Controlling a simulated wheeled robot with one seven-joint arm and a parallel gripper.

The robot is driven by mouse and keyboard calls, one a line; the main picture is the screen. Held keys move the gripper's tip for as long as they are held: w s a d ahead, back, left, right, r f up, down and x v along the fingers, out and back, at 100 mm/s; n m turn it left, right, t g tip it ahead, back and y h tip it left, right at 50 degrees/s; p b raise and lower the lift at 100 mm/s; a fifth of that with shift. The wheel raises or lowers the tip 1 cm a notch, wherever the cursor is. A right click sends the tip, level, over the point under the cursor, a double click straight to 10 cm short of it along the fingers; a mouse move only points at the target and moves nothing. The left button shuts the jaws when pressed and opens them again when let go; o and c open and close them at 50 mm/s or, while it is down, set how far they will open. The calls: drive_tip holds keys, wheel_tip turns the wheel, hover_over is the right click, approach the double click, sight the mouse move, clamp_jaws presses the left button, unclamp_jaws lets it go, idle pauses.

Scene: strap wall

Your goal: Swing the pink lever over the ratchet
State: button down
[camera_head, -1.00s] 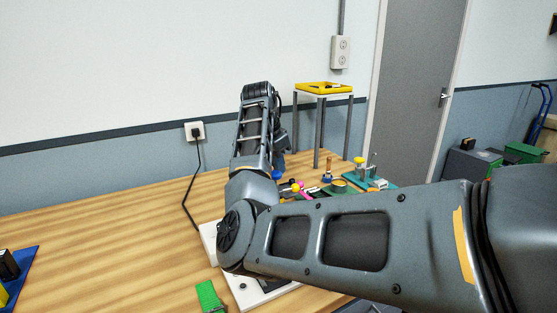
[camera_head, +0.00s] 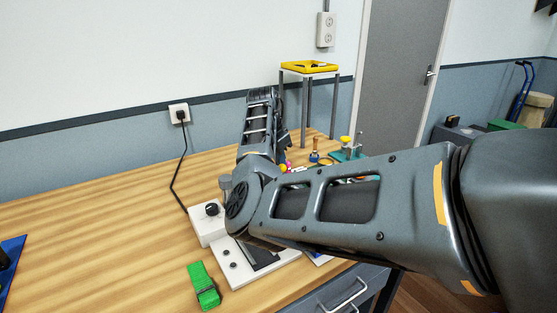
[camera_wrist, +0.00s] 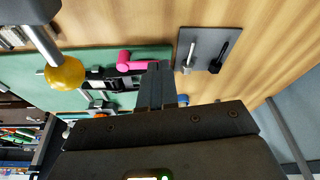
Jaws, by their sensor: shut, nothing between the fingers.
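The pink lever (camera_wrist: 132,62) shows in the wrist view as a short bar with a round end, beside dark ratchet parts (camera_wrist: 98,80) on a green board (camera_wrist: 25,72). My gripper (camera_wrist: 158,68) has its fingers together and empty. The fingertips appear close to the right end of the pink lever; whether they touch it, I cannot tell. In the head view only a small bit of pink (camera_head: 289,166) shows beyond my arm, which hides the ratchet and my fingertips.
In the wrist view, a yellow ball on a rod (camera_wrist: 65,74) stands left of the lever, and a grey plate with hooks (camera_wrist: 207,48) lies right. In the head view, a white knob box (camera_head: 207,225), a green block (camera_head: 204,286) and a yellow-topped stand (camera_head: 309,67) surround my arm.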

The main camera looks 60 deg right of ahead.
drive_tip(key=shift+d, duration=0.2)
drive_tip(key=shift+s+d, duration=0.1)
drive_tip(key=shift+d, duration=0.65)
drive_tip(key=m, duration=0.1)
drive_tip(key=d+m, duration=0.1)
drive_tip(key=m, duration=0.1)
drive_tip(key=shift+s+d+g+b, duration=0.15)
drive_tip(key=shift+s+g+b, duration=0.1)
drive_tip(key=shift+g+b, duration=0.15)
drive_tip(key=shift+s+d, duration=0.15)
drive_tip(key=shift+d, duration=0.05)
drive_tip(key=shift+s+d+r+p, duration=0.1)
drive_tip(key=shift+s+d+p, duration=0.35)
drive_tip(key=shift+s+d, duration=0.4)
drive_tip(key=shift+s+d+p, duration=0.25)
drive_tip(key=shift+s+p, duration=0.15)
drive_tip(key=shift+s, duration=0.2)
drive_tip(key=shift+s+d, duration=0.2)
drive_tip(key=shift+s, duration=0.5)
drive_tip(key=shift+s+m+y, duration=0.35)
drive_tip(key=shift+m+y, duration=0.05)
drive_tip(key=shift+m, duration=0.4)
